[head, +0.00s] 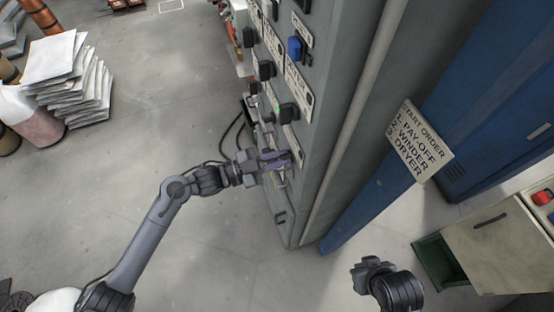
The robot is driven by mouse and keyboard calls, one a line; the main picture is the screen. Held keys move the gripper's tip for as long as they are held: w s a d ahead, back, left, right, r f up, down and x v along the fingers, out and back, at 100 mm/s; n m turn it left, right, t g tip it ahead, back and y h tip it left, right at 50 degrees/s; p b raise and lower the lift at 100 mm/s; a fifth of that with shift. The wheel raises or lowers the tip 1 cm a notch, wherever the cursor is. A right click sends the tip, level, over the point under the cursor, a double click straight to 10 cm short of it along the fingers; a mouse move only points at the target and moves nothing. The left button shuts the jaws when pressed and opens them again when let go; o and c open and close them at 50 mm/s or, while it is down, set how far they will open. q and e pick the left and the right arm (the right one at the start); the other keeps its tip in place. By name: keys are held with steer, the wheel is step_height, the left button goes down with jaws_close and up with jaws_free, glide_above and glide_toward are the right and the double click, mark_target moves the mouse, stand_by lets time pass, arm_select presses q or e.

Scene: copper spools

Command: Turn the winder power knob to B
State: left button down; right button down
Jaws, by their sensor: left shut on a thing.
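A grey control cabinet (340,110) stands at the centre, with a panel of knobs and label plates on its left face. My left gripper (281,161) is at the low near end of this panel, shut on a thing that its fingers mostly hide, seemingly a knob. A label plate (291,138) shows just above the fingers, too small to read. Further along are a black knob (289,113), another black knob (266,70) and a blue knob (295,47). I cannot tell which is the winder knob. My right gripper (368,268) is at the lower right, away from the panel; its jaws are unclear.
A sign (419,143) reading start order, pay-off, winder, dryer is on the blue cabinet side (375,185). A beige console (495,240) with a red button (541,198) stands at right. Stacked white sacks (75,75) are at left. The floor between is clear.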

arm_select(q)
steer(key=m, duration=0.1)
steer(key=m+b, duration=0.1)
steer(key=f+m+b, duration=0.1)
steer(key=shift+s+d, duration=0.1)
steer(key=shift+s, duration=0.15)
steer(key=shift+s+m+b, duration=0.1)
steer(key=shift+m+b, duration=0.6)
steer(key=shift+b, duration=0.05)
steer(key=shift+r, duration=0.1)
steer(key=c, duration=1.1)
jaws_free()
steer(key=shift+d, duration=0.15)
steer(key=shift+r, duration=0.1)
steer(key=b+v, duration=0.1)
steer(key=v, duration=1)
